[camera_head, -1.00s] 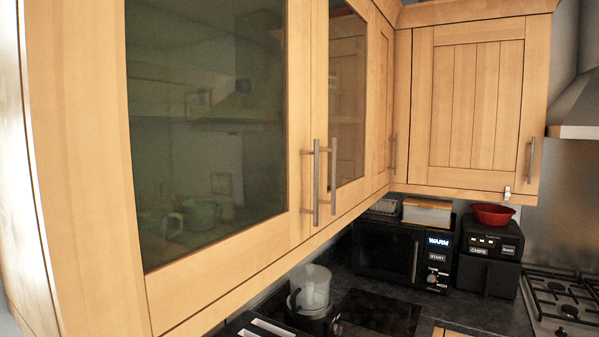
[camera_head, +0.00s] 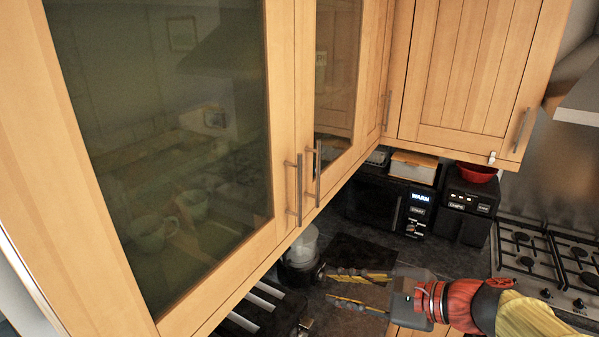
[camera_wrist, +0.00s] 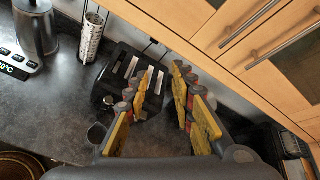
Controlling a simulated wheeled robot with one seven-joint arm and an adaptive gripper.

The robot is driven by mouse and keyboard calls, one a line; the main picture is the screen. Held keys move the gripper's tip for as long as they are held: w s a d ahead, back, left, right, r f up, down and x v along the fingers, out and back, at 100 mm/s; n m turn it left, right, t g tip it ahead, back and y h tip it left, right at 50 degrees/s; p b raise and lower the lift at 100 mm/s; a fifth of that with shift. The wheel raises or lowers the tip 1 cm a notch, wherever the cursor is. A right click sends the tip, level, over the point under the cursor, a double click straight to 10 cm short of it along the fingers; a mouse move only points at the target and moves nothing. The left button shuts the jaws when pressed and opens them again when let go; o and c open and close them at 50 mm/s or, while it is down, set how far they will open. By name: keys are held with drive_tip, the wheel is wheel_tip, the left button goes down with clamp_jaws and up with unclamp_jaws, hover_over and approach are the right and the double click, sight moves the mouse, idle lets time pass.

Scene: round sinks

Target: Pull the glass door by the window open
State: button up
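The near glass door (camera_head: 165,130) is a wood-framed wall-cabinet door with a dark pane on the left of the head view. It looks shut, with its upright bar handle (camera_head: 299,190) at its right edge. A second glass door (camera_head: 336,65) stands beside it with its own bar handle (camera_head: 318,173). My gripper (camera_head: 327,284) is open and empty, below and to the right of both handles and touching neither. In the wrist view my gripper (camera_wrist: 162,75) has its fingers spread over the worktop. Two bar handles (camera_wrist: 248,24) (camera_wrist: 283,44) show at the upper right. The window is not visible.
Below the cabinets are a black toaster (camera_head: 258,306), a pale jug (camera_head: 303,246), a microwave (camera_head: 385,200) and an air fryer (camera_head: 468,205) with a red bowl (camera_head: 473,172). A gas hob (camera_head: 545,265) is at right. A kettle (camera_wrist: 36,27) stands on the worktop (camera_wrist: 50,105).

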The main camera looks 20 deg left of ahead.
sight(301, 184)
drive_tip(key=w+a+r+m+t+y+p, duration=0.1)
drive_tip(key=w+a+r+m+y+p, duration=0.1)
drive_tip(key=w+a+r+m+p, duration=0.4)
drive_tip(key=w+a+r+m+t+y+p, duration=0.1)
drive_tip(key=w+r+m+y+p, duration=0.2)
drive_tip(key=r, duration=0.4)
drive_tip(key=shift+t, duration=0.4)
drive_tip(key=p+x, duration=0.1)
drive_tip(key=x, duration=0.2)
drive_tip(key=p+x, duration=0.1)
drive_tip(key=x, duration=0.1)
drive_tip(key=w+p+x, duration=0.1)
drive_tip(key=x, duration=0.2)
drive_tip(key=shift+a+r, duration=0.1)
drive_tip(key=shift+a, duration=0.05)
drive_tip(key=shift+c, duration=0.5)
clamp_jaws()
